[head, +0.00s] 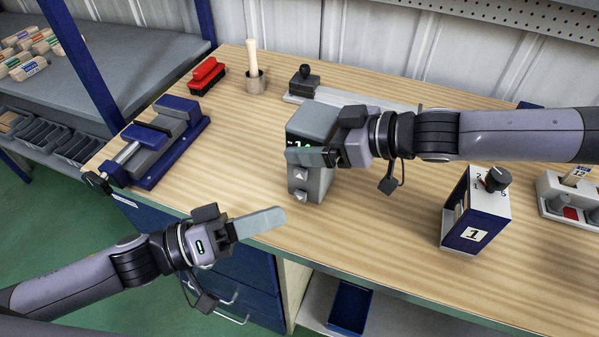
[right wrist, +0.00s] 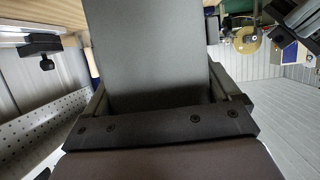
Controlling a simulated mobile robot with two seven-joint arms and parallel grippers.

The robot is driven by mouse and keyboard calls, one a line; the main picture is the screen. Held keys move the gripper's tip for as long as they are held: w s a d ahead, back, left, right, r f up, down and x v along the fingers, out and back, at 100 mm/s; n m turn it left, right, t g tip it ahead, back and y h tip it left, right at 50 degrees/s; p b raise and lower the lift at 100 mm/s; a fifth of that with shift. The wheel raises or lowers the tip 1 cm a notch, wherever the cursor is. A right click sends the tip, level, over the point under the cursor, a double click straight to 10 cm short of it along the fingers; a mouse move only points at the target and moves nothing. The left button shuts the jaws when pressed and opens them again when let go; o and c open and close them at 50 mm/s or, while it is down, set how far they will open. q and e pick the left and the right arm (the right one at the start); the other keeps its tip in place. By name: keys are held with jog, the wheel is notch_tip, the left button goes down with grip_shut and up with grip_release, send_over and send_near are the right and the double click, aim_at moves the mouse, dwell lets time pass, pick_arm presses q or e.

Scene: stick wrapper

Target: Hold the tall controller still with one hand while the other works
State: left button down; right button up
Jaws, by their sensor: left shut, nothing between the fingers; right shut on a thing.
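The tall controller (head: 318,120) is a grey upright box on the bench. It has a dark display with green characters and two pale knobs (head: 300,174) low on its front. My right gripper (head: 335,150) is shut on its upper part from the right and hides part of that side. In the right wrist view the controller (right wrist: 150,45) is a grey slab filling the space before the gripper. My left gripper (head: 266,220) is shut and empty, with a flat light-grey tip pointing right. It hangs near the bench's front edge, left of and below the controller, apart from it.
A blue vise (head: 165,140), a red brush (head: 207,75) and a pot with a wooden handle (head: 254,82) stand at left. A blue box marked 1 (head: 475,215) with a dial stands right. Bare wood (head: 385,225) lies between controller and box.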

dwell(0.3)
jog(key=o, duration=1.1)
jog(key=s+d+r, duration=0.4)
jog(key=d+r, duration=0.5)
jog(key=d, duration=0.1)
jog(key=shift+s+d, duration=0.2)
jog(key=shift+d, duration=0.15)
jog(key=shift+f, duration=0.1)
